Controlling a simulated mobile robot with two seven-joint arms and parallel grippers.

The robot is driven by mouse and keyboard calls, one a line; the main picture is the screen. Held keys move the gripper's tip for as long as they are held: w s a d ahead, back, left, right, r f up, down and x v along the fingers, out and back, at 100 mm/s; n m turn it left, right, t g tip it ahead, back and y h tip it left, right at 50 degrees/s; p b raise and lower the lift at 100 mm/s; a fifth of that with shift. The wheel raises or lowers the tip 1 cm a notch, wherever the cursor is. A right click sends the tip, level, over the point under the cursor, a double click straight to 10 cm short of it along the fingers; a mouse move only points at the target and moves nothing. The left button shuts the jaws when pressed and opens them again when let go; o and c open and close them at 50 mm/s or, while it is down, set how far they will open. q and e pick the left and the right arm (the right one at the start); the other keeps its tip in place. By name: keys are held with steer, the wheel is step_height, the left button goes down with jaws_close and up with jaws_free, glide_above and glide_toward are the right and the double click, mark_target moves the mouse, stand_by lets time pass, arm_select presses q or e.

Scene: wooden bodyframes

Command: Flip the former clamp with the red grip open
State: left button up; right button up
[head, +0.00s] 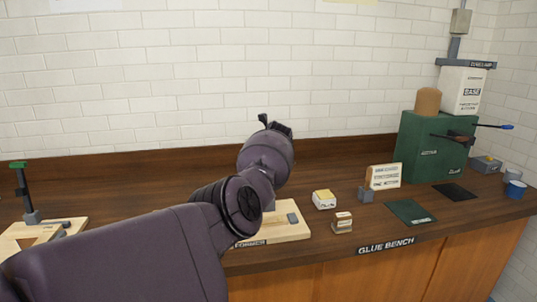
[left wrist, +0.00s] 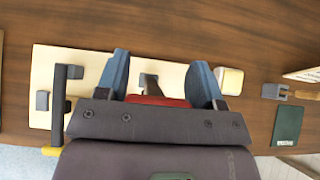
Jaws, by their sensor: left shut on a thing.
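The red grip (left wrist: 157,100) of the former clamp shows in the left wrist view, between the two blue-grey fingers of my left gripper (left wrist: 162,80). The gripper is shut on this grip. A grey metal part of the clamp (left wrist: 149,80) shows just beyond the grip, over the pale board. In the head view my left arm and wrist cover the clamp and the red grip. The pale former board (head: 290,232) shows to the right of my wrist, on the bench, with a grey block (head: 292,217) on it. My right gripper is in neither view.
A dark lever with a yellow grip (left wrist: 52,151) stands left of my gripper. A green-topped clamp (head: 20,190) stands far left. A green machine (head: 432,148) stands back right.

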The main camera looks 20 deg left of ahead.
arm_select(q)
steer(key=shift+s+f, duration=0.15)
steer(key=shift+f, duration=0.7)
stand_by(0.3)
steer(key=o, duration=0.9)
steer(key=shift+c, duration=0.2)
steer(key=o, duration=0.4)
steer(key=shift+w+a, duration=0.1)
steer(key=shift+w, duration=0.1)
steer(key=shift+r, duration=0.35)
